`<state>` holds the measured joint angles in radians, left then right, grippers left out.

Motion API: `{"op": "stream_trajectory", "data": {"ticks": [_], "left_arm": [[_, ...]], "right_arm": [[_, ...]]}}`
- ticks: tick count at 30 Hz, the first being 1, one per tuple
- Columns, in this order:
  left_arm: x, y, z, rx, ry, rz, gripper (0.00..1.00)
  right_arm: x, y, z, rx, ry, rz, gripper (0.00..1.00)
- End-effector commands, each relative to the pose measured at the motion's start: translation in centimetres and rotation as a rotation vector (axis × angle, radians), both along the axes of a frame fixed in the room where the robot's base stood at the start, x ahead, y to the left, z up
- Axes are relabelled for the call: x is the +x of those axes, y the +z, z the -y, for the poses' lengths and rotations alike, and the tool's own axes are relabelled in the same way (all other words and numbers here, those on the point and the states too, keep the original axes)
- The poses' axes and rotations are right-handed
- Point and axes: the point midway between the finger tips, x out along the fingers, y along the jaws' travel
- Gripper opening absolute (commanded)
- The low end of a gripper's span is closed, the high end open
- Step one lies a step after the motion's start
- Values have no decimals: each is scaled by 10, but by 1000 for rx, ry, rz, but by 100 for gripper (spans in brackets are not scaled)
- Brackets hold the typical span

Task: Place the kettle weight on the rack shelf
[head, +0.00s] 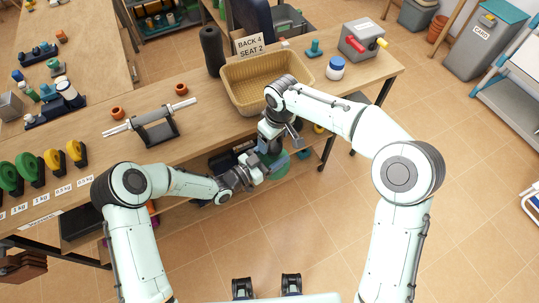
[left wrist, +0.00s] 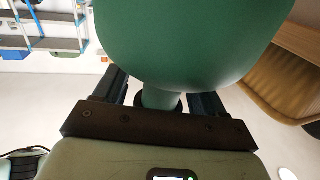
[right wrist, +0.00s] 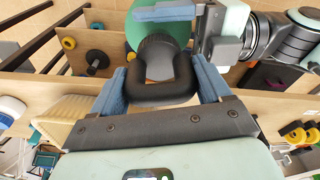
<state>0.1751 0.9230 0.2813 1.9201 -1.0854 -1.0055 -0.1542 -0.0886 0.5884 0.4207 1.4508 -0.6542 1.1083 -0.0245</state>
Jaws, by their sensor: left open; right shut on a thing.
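The kettle weight has a green round body (head: 280,168) and a black handle (right wrist: 163,85). My right gripper (head: 273,140) is shut on the handle, and the weight hangs off the front edge of the bench in the head view. In the left wrist view the green body (left wrist: 190,40) fills the top, very close. My left gripper (head: 252,172) is open beside the body; it also shows in the right wrist view (right wrist: 200,30). I cannot tell whether it touches. The lower rack shelf (head: 175,219) under the bench is partly hidden by my left arm.
A tan basket (head: 245,88) stands on the bench behind my right gripper, with a sign (head: 250,45) behind it. A metal bar on a black stand (head: 158,128) and upright weight plates (head: 53,160) are to the left.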

Motion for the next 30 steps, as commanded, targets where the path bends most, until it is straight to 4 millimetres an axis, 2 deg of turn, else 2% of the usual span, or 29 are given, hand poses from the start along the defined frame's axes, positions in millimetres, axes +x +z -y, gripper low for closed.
{"op": "stream_trajectory", "data": {"ticks": [1,4,5,9,11,14,15,16,17,25,30], "left_arm": [[0,2,2,-3,-2,3,70],[0,2,2,-4,-2,4,70],[0,2,2,-4,-2,4,67],[0,2,2,-4,-3,5,21],[0,3,3,-4,-5,5,2],[-1,3,4,-5,-6,5,0],[0,7,5,-11,-8,13,0],[0,7,5,-11,-8,13,0],[0,7,5,-11,-8,13,0],[0,5,3,-8,-5,11,0],[0,5,2,-8,-3,10,0]], "right_arm": [[-2,3,-6,11,6,-1,0],[-3,3,-7,12,7,-3,0],[-3,3,-7,13,8,-3,0],[-3,3,-8,15,9,-4,0],[-3,3,-9,16,10,-3,0],[-3,3,-9,16,10,-2,0],[-3,3,-9,17,10,-3,87],[-3,3,-10,18,11,-2,97],[-3,3,-9,17,11,-3,100],[-2,4,-6,11,6,-3,100],[-4,21,-4,9,7,0,100]]}}
